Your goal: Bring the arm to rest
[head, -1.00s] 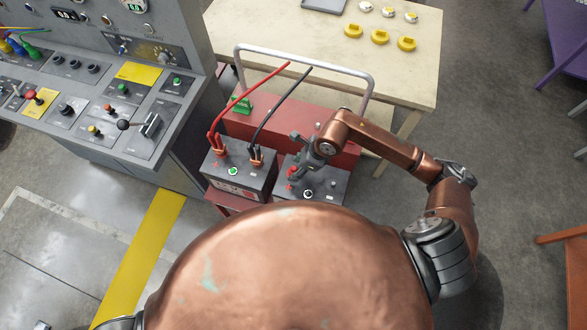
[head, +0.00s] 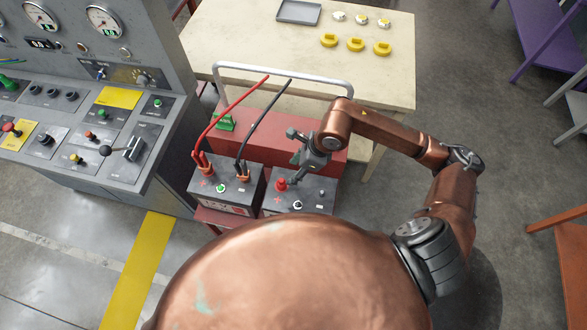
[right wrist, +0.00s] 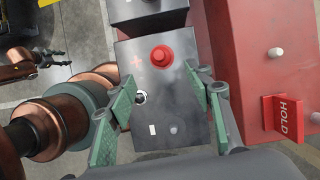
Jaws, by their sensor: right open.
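My right gripper (head: 300,158) is open and empty above the right-hand dark battery (head: 315,203). In the right wrist view its green-padded fingers (right wrist: 165,88) stand apart on either side of that battery (right wrist: 185,103), which has a red terminal cap (right wrist: 162,56) and a small pale terminal. The cap (head: 281,184) also shows in the head view, just left of and below the gripper. My right arm (head: 390,138) is bent out to the right. In the right wrist view a small dark gripper (right wrist: 54,61), apparently my left one, shows at the upper left; its jaw state is unclear.
The left-hand battery (head: 222,190) carries red and black cables. Behind are a red cart (head: 325,145) with a metal handle and a cream table (head: 235,45) with yellow parts. A grey control console (head: 150,150) stands left.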

